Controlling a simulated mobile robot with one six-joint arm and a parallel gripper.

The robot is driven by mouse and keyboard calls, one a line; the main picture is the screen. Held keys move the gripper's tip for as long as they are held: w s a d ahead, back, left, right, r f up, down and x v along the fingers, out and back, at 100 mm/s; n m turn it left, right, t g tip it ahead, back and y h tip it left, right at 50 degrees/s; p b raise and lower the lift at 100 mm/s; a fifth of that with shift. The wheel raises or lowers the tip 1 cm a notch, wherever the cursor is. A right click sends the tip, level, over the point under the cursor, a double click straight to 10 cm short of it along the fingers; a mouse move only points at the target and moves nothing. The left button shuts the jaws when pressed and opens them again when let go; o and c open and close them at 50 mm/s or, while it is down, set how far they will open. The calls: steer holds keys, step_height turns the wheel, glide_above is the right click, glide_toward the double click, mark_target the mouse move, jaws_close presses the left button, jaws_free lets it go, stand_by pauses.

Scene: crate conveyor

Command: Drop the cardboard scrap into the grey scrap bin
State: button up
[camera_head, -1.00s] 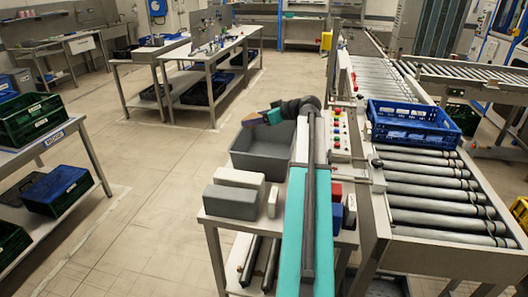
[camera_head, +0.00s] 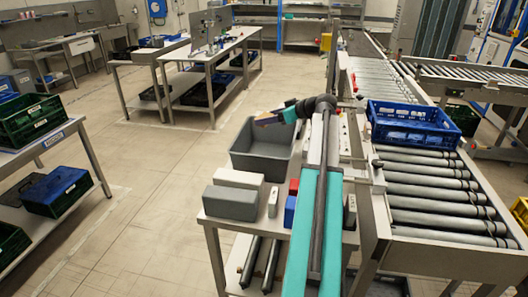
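The grey scrap bin (camera_head: 240,160) stands open-topped left of my arm, behind the grey and white blocks. My gripper (camera_head: 262,119) is at the end of my arm, over the bin's far rim area. A small tan and purple patch shows at the arm's end; the tan part may be the cardboard scrap, but it is too small to tell. The fingers cannot be made out, so I cannot tell if they are open or shut. The part of the bin's inside that shows looks empty.
On the near table stand a grey block (camera_head: 230,203), a white block (camera_head: 238,179), a small white piece (camera_head: 272,201), and a blue block (camera_head: 290,212). A blue crate (camera_head: 412,137) sits on the roller conveyor (camera_head: 440,190) at right.

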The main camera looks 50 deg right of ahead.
steer(key=shift+f, duration=2.45)
steer(key=o, duration=1.1)
steer(key=shift+s, duration=0.15)
steer(key=b+v, duration=0.3)
steer(key=v, duration=1)
steer(key=shift+s+d+r, duration=0.1)
steer(key=shift+s+r, duration=0.1)
steer(key=shift+s, duration=0.05)
